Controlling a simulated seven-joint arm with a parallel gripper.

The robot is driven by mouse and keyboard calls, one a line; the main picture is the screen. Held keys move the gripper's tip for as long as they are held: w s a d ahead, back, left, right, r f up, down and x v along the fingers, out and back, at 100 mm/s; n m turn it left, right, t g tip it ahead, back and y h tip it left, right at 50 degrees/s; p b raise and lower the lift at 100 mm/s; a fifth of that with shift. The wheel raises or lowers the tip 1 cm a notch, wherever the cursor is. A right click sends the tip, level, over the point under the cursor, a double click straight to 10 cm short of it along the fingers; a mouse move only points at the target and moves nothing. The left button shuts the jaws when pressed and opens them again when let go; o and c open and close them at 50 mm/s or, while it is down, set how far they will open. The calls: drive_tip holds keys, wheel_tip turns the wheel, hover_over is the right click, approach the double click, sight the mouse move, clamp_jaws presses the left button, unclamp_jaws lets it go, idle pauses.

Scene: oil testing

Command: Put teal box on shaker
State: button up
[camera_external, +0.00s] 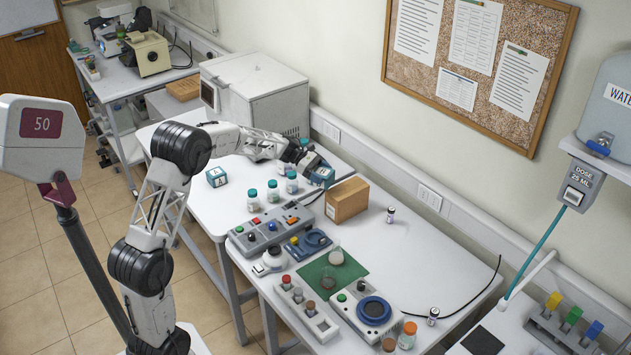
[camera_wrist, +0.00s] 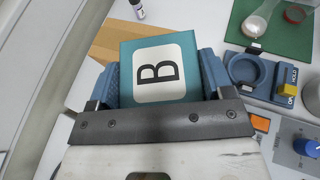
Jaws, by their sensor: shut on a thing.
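My gripper (camera_external: 316,170) is shut on a teal box (camera_wrist: 157,70) with a white label marked B. The blue fingers press its two sides in the wrist view. In the external view the held box (camera_external: 323,177) is partly hidden by the gripper, above the back of the table near a brown box. A second teal box (camera_external: 217,177) with a white label sits on the table at left. Which device is the shaker is not certain: a small blue unit with a round ring (camera_external: 313,240) and a grey unit with a round blue top (camera_external: 374,309) both stand on the table.
The brown box (camera_external: 347,199) stands just right of and below my gripper. Several teal-capped jars (camera_external: 272,191) stand to its left. The right of the table is mostly clear.

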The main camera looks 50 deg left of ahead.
drive_tip(key=s+a+f+n+t+y, duration=0.15)
drive_tip(key=s+a, duration=0.25)
drive_tip(key=a, duration=0.6)
drive_tip(key=s+a+n+t+y, duration=0.15)
drive_tip(key=s+a, duration=0.25)
drive_tip(key=a, duration=0.6)
drive_tip(key=s+a+f+n+t+y, duration=0.1)
drive_tip(key=s+a+n+t, duration=0.2)
drive_tip(key=a, duration=0.7)
drive_tip(key=s+a+f+n+y, duration=0.1)
drive_tip(key=s+a, duration=0.3)
drive_tip(key=s+a+f+n+t+y, duration=0.1)
drive_tip(key=s+a+y, duration=0.1)
drive_tip(key=s+a, duration=0.3)
drive_tip(key=s+a+f+n+y, duration=0.1)
drive_tip(key=s+a+n, duration=0.1)
drive_tip(key=s+a, duration=0.3)
drive_tip(key=shift+s+a+f+t+y, duration=0.2)
drive_tip(key=shift+f+t+y, duration=0.1)
drive_tip(key=shift+f+t, duration=0.1)
drive_tip(key=s+a+f+n+y, duration=0.3)
drive_tip(key=s+a, duration=0.4)
drive_tip(key=s, duration=0.4)
drive_tip(key=shift+s+f+y, duration=0.3)
drive_tip(key=shift+s+f, duration=0.05)
drive_tip(key=shift+a, duration=0.1)
